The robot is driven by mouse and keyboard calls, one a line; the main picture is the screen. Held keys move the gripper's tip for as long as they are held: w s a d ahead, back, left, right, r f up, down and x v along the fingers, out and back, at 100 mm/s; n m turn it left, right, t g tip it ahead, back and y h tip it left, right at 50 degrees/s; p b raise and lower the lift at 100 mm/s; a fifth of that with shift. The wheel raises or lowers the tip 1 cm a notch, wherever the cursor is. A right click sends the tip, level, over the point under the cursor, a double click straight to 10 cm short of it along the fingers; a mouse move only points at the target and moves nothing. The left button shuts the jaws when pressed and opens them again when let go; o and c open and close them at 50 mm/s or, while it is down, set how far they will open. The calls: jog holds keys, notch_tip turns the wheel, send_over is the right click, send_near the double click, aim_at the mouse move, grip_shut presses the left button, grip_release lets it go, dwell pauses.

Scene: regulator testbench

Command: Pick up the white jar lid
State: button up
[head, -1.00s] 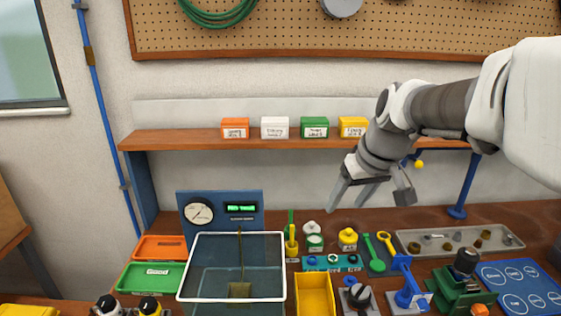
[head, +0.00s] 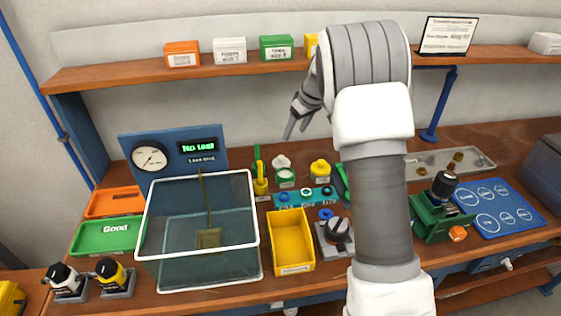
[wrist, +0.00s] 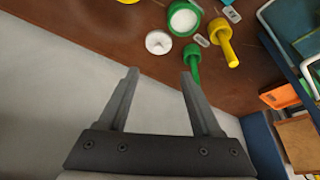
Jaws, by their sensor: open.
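The white jar lid (head: 281,161) rests on the bench behind a green jar (head: 286,178) in the head view. In the wrist view the lid (wrist: 158,42) is a small round white disc beside the green jar (wrist: 183,19), just beyond my fingertips. My gripper (head: 297,130) is above and behind the lid in the head view, with the fingers pointing down. In the wrist view my gripper (wrist: 160,71) has its two fingers spread wide with nothing between them. The lid is apart from the fingers.
Green (wrist: 192,65) and yellow (wrist: 222,35) upright-handled items stand close to the lid. A yellow-topped jar (head: 320,168) is to its right. A clear tank (head: 252,215) and a yellow bin (head: 291,240) stand in front. The shelf (head: 130,72) runs behind.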

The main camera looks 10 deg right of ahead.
send_near(282, 157)
jog(key=x, duration=0.3)
jog(key=shift+s+f+p, duration=0.1)
jog(key=shift+s+p, duration=0.2)
jog(key=shift+w+p+x, duration=0.15)
jog(key=shift+p+x, duration=0.1)
jog(key=shift+x, duration=1.15)
jog(key=shift+w+p+x, duration=0.15)
jog(key=shift+p+x, duration=0.05)
jog(key=shift+x, duration=1.2)
jog(key=shift+c, duration=0.2)
grip_shut()
